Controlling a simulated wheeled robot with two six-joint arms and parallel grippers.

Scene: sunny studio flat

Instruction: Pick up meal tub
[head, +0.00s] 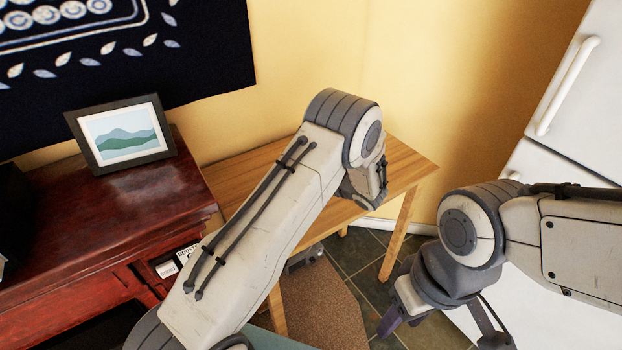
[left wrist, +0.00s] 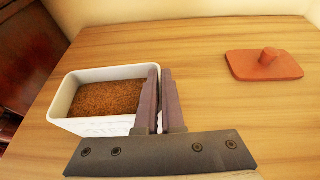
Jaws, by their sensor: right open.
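The meal tub (left wrist: 62,102) is a white rectangular tub, open on top and filled with brown grains. It stands on the wooden table at the left of the left wrist view. My left gripper (left wrist: 160,78) is at the tub's right wall, its fingers close together with the wall apparently between them; the exact contact is hidden. In the head view my left arm hides the tub and the left gripper. My right gripper (head: 440,335) is open and empty, low at the right, away from the table.
A reddish lid with a knob (left wrist: 262,68) lies on the wooden table (head: 405,160), right of the tub. A dark red cabinet (head: 120,225) with a picture frame (head: 122,135) stands left. A white fridge (head: 575,120) stands right. The table's middle is clear.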

